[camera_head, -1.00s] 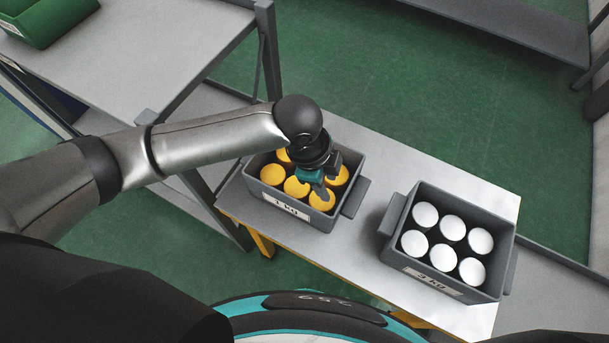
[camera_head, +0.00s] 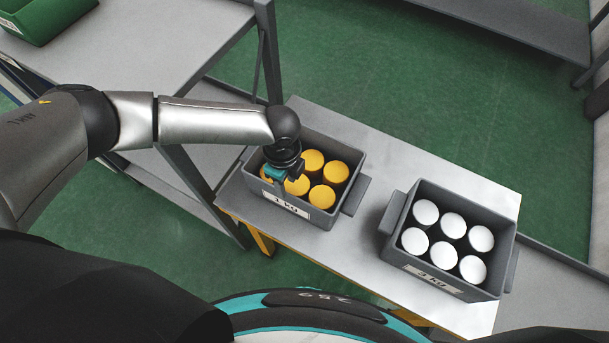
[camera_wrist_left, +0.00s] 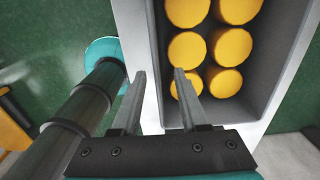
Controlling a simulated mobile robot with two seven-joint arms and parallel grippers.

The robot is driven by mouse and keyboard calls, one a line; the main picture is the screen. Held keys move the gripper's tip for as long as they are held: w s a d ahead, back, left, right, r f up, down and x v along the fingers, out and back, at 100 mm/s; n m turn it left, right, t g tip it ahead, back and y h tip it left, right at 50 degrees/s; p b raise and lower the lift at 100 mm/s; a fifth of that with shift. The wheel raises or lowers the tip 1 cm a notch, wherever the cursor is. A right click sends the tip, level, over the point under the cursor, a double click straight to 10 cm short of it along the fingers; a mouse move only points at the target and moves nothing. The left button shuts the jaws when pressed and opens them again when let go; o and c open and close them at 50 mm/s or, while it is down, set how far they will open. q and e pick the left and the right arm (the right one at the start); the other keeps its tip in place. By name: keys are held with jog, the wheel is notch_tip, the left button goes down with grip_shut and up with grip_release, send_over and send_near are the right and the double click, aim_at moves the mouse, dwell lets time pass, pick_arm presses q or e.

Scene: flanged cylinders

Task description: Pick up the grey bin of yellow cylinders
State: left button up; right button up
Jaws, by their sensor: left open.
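The grey bin of yellow cylinders (camera_head: 345,157) stands on the table at the centre of the head view, with a "1 kg" label on its front. Several yellow cylinders (camera_head: 323,197) stand upright in it. In the left wrist view the bin (camera_wrist_left: 283,72) is at the upper right. My left gripper (camera_head: 279,187) is over the bin's left part and hides some of the cylinders there. In the left wrist view its two fingers (camera_wrist_left: 160,75) are apart and empty, with the bin's left wall between and beyond them. I cannot tell its height above the rim. My right gripper is not in view.
A second grey bin (camera_head: 432,272) with several white cylinders stands to the right on the light table (camera_head: 455,180). A grey side table (camera_head: 150,45) with a green bin (camera_head: 45,15) is at the upper left. Green floor lies beyond the table.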

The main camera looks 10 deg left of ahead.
pick_arm(q)
jog(key=f, duration=0.5)
jog(key=shift+s+a+f, duration=0.2)
jog(key=shift+s+f, duration=0.05)
jog(key=shift+f, duration=0.15)
grip_shut()
dwell(1.1)
jog(key=shift+w+r, duration=0.1)
jog(key=shift+w, duration=0.1)
